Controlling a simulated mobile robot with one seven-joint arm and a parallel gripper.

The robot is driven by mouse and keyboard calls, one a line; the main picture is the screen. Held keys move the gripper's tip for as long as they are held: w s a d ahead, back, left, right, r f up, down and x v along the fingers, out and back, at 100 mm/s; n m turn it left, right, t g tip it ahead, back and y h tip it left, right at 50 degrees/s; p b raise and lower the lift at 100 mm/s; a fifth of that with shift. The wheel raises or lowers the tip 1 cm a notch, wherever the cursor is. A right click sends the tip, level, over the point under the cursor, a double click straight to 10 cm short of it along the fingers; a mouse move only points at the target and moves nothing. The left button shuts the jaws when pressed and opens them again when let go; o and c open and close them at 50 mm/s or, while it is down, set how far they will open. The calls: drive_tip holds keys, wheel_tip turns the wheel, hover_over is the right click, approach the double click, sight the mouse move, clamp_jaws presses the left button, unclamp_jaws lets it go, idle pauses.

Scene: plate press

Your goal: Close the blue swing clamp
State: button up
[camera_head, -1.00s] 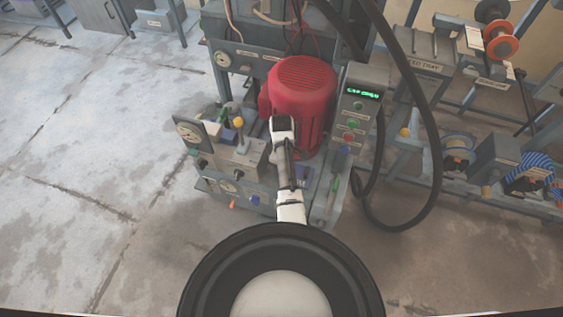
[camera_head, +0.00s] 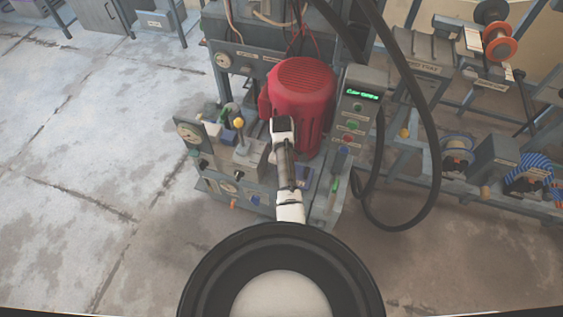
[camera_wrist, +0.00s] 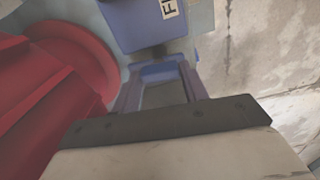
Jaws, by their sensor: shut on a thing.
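In the wrist view, my gripper (camera_wrist: 158,88) reaches forward with its two fingers on either side of a blue part (camera_wrist: 160,71). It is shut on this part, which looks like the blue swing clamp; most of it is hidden. A larger blue block (camera_wrist: 150,22) with a partly cut-off label lies just beyond the fingertips. In the head view, my arm reaches over the front of the press bench, in front of the red motor, and hides the fingers and the held part.
The red motor (camera_head: 301,95) stands close behind my arm and fills the left of the wrist view (camera_wrist: 50,95). A control box (camera_head: 358,112) with a green display stands to the right. A yellow-knobbed lever (camera_head: 239,123) stands to the left. Black hoses hang at right.

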drive_tip(key=m+p, duration=0.2)
drive_tip(key=m, duration=0.2)
drive_tip(key=shift+r, duration=0.15)
drive_tip(key=m+p, duration=0.2)
drive_tip(key=m, duration=0.2)
drive_tip(key=shift+m, duration=0.4)
drive_tip(key=m+p, duration=0.1)
drive_tip(key=m, duration=0.3)
drive_tip(key=shift+m+p, duration=0.45)
drive_tip(key=shift+m, duration=1.65)
drive_tip(key=o, duration=1)
wheel_tip(320, 180, up, 14)
drive_tip(key=shift+f, duration=0.15)
